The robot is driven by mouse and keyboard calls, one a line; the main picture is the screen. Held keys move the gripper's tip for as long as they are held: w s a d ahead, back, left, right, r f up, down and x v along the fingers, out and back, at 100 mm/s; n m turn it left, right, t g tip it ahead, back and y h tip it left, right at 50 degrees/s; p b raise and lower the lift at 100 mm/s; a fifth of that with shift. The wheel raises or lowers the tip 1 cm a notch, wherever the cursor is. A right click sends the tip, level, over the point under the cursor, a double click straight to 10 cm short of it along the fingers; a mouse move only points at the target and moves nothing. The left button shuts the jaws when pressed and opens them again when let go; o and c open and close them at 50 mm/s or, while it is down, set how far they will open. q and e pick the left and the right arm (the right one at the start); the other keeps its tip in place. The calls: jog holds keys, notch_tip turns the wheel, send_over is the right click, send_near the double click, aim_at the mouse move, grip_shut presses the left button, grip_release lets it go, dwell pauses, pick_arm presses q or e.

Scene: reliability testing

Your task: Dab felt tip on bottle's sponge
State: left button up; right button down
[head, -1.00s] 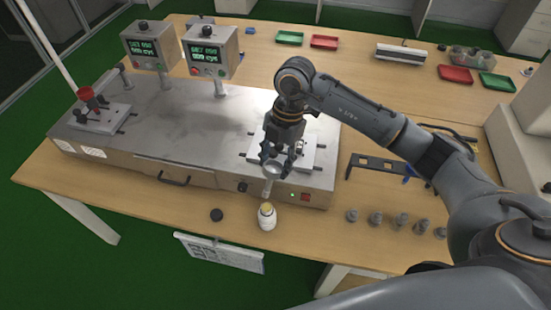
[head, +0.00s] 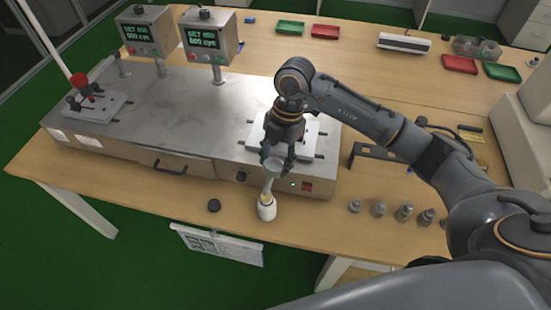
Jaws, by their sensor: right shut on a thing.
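The white bottle (head: 267,210) stands upright at the table's front edge, below the machine's front panel. Its pale yellow sponge top shows only in part. My right gripper (head: 274,160) is above it, shut on a pale grey holder with a wide round upper part and a narrow stem, the felt-tip piece (head: 268,185). The piece points down, slightly tilted, and its lower end meets the bottle's top in the picture. I cannot tell whether it presses on the sponge. My left gripper is out of view.
A black cap (head: 214,205) lies left of the bottle. The steel test machine (head: 200,110) is directly behind. Several small grey weights (head: 380,209) stand to the right, with a black bracket (head: 375,153) behind them. Bare wood lies between bottle and weights.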

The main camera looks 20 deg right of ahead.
aim_at(276, 168)
jog(key=shift+f+b, duration=0.4)
jog(key=shift+f, duration=0.35)
dwell(1.5)
jog(key=shift+s+a+p+v, duration=0.1)
jog(key=shift+a+p+v, duration=0.15)
jog(key=shift+p+v, duration=0.85)
jog(key=shift+s+a+p+v, duration=0.1)
jog(key=shift+a+p+v, duration=0.15)
jog(key=shift+p+v, duration=0.75)
jog(key=shift+s+a+p+v, duration=0.1)
jog(key=shift+a+p+v, duration=0.15)
jog(key=shift+p+v, duration=0.85)
jog(key=shift+r+b, duration=0.45)
jog(key=shift+r, duration=0.05)
jog(key=shift+d, duration=0.1)
